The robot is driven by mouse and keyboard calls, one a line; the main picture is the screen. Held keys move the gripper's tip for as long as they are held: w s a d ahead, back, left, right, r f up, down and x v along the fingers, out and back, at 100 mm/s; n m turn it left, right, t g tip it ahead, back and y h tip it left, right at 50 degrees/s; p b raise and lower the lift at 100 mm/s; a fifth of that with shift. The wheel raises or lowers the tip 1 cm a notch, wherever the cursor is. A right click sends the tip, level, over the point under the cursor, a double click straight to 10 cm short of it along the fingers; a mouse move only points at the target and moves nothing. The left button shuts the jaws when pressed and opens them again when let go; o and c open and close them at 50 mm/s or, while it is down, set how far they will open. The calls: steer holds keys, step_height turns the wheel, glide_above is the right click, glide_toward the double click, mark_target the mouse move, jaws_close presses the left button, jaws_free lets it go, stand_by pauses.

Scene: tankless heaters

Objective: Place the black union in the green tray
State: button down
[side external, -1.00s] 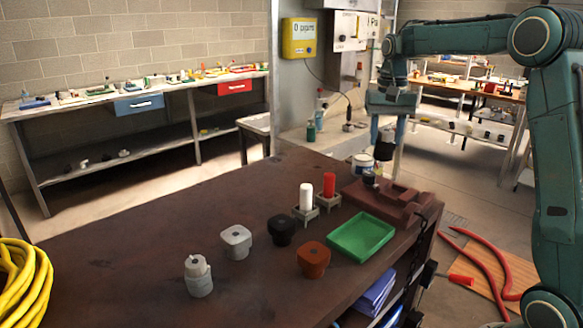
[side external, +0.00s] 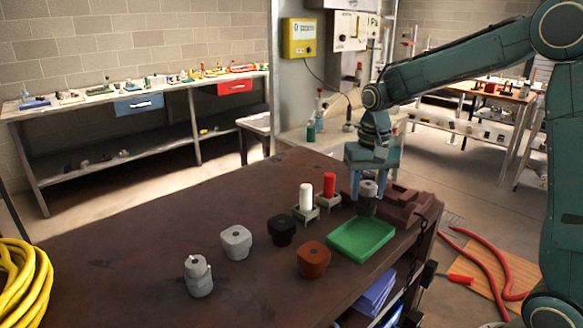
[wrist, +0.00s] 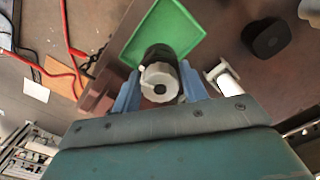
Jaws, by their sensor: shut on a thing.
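The black union (side external: 367,206), a dark body with a grey collar on top, is held in my gripper (side external: 368,186). In the wrist view the union (wrist: 158,54) sits between the two blue fingers (wrist: 160,88), with its grey collar toward the camera. My gripper is shut on it. The green tray (side external: 361,240) lies on the brown table near its right edge and looks empty. In the side view the union hangs just behind the tray's back rim; its exact height is unclear. The wrist view shows the tray (wrist: 185,40) beyond and partly behind the union.
A dark red block (side external: 410,206) stands behind the tray. White (side external: 306,197) and red (side external: 329,186) cylinders in grey holders stand left of it. Black (side external: 281,230), orange (side external: 313,260) and grey (side external: 236,242) fittings and a grey union (side external: 199,276) stand further left.

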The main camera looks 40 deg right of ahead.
mark_target(364, 212)
steer(key=shift+f, duration=0.1)
steer(key=shift+f, duration=3.25)
steer(key=shift+f, duration=0.6)
steer(key=c, duration=0.7)
jaws_free()
steer(key=shift+r, duration=0.1)
step_height(364, 212, up, 14)
steer(key=shift+f, duration=0.2)
steer(key=shift+s, duration=0.1)
